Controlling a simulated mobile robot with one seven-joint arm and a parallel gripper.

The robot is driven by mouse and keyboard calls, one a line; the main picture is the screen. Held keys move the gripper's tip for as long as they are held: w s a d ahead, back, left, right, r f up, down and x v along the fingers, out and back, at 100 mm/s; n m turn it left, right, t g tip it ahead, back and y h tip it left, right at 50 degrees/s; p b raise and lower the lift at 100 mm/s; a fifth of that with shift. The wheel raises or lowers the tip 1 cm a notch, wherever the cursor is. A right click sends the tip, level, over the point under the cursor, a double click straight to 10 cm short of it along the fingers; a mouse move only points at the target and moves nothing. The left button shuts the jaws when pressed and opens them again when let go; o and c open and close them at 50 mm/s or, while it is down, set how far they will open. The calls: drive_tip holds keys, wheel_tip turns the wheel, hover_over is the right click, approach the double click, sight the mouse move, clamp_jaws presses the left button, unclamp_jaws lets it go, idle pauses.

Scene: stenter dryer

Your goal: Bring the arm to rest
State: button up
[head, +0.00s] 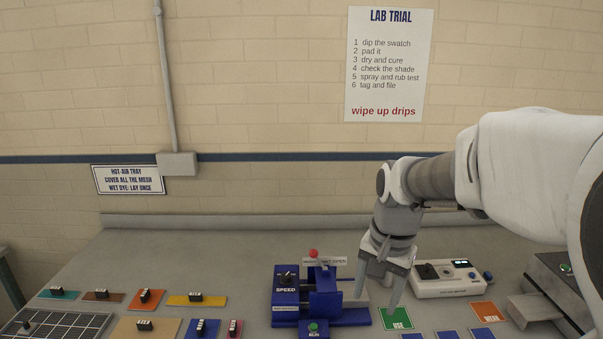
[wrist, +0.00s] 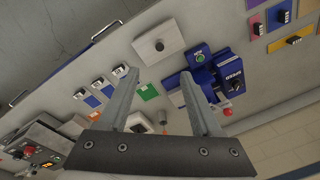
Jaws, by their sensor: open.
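My gripper (head: 377,285) hangs from my arm over the bench, right of the blue machine with the SPEED label (head: 287,291) and left of the white instrument (head: 447,278). Its two fingers point down and stand apart, with nothing between them. In the wrist view my gripper (wrist: 162,88) also shows open and empty, its fingers reaching over the bench top. A green card (head: 396,318) lies on the bench close to the fingertips. I cannot tell the exact height of the fingertips above the bench.
Coloured cards with black blocks, such as the yellow one (head: 215,301), lie at left by a gridded tray (head: 40,325). Blue cards and an orange card (head: 489,311) lie at right, beside a grey machine (head: 563,281). A LAB TRIAL sign (head: 389,65) hangs on the wall.

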drive_tip(key=s+r+n+t, duration=0.2)
drive_tip(key=s+n, duration=0.1)
drive_tip(key=s, duration=0.5)
drive_tip(key=s+r+n+t, duration=0.2)
drive_tip(key=s+r+n, duration=0.1)
drive_tip(key=s, duration=0.4)
drive_tip(key=shift+s+n, duration=0.4)
